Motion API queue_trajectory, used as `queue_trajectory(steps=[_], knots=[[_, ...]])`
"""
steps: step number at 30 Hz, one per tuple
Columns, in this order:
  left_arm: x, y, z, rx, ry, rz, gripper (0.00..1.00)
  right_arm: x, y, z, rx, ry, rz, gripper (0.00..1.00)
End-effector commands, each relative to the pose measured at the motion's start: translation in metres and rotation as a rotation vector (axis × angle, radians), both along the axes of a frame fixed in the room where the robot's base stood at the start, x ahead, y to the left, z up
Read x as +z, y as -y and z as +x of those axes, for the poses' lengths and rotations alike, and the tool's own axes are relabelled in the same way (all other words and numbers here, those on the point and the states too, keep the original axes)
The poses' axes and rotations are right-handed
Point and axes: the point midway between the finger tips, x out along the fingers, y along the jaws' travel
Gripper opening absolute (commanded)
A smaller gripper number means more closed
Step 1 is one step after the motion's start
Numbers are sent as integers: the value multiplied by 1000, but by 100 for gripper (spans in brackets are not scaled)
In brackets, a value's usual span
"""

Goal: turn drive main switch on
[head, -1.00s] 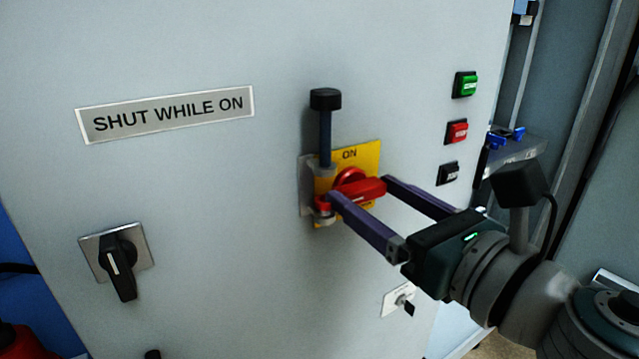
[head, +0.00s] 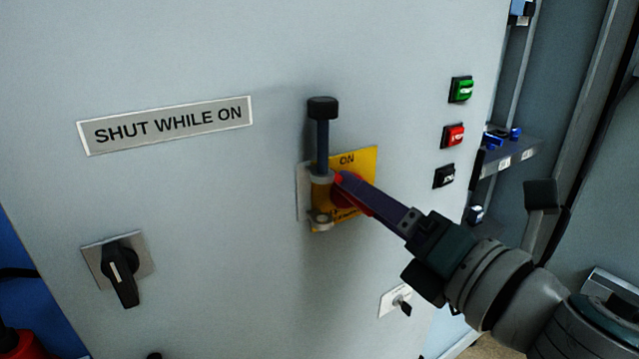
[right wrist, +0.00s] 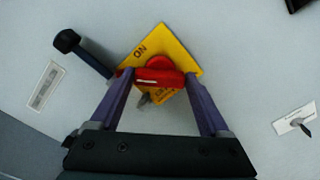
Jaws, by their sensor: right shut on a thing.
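The drive main switch is a red rotary handle (head: 349,192) on a yellow plate (head: 367,160) marked ON at its top. The handle lies slantwise, from upper left to lower right, and also shows in the right wrist view (right wrist: 158,79). My right gripper (head: 355,193) is shut on this handle, with one finger at each end of it in the right wrist view. The near finger hides part of the handle and plate in the head view. A dark upright pin (head: 322,135) with a black cap stands in a bracket at the plate's left edge. My left gripper is not in view.
Right of the switch are a green button (head: 461,89), a red button (head: 453,135) and a black button (head: 444,176). A black rotary knob (head: 121,272) sits at lower left, under a SHUT WHILE ON sign (head: 166,125). A small key switch (head: 397,300) is below right.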

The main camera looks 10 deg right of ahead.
Motion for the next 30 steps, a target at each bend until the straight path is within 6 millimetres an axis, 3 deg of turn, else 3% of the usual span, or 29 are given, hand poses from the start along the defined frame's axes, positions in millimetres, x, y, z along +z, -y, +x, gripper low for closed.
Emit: queue_trajectory(steps=[18,30], knots=[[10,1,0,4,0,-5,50,-1,1,0,1,-186,511,24],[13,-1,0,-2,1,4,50,-2,1,1,0,-247,679,24]])
